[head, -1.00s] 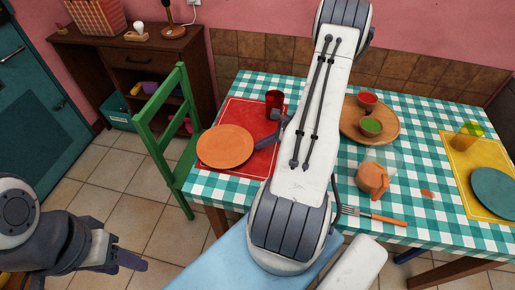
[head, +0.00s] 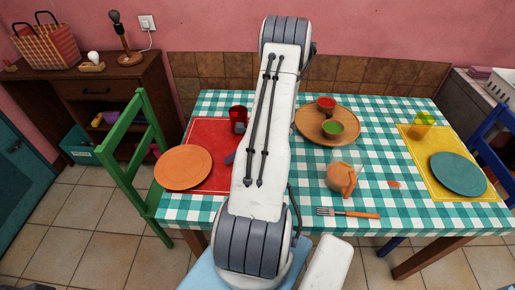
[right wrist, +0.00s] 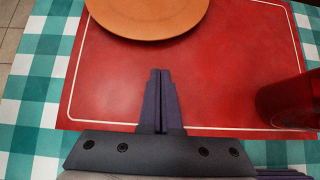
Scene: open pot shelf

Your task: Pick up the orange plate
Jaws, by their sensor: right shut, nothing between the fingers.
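The orange plate (head: 183,167) lies flat on the left part of the red placemat (head: 205,134), close to the table's left edge. In the right wrist view the plate (right wrist: 147,15) is at the top, cut off by the frame. My right gripper (right wrist: 160,72) is shut and empty above the placemat, its tips pointing towards the plate with a visible gap between them. In the head view only a bit of my right gripper (head: 230,158) shows, right of the plate, with my arm hiding the rest. My left gripper is out of view.
A red cup (head: 238,119) stands behind the gripper; it is at the right in the wrist view (right wrist: 290,101). A green chair (head: 125,155) stands left of the table. A wooden tray (head: 345,120) with bowls, a jug (head: 340,176) and a fork (head: 348,213) lie to the right.

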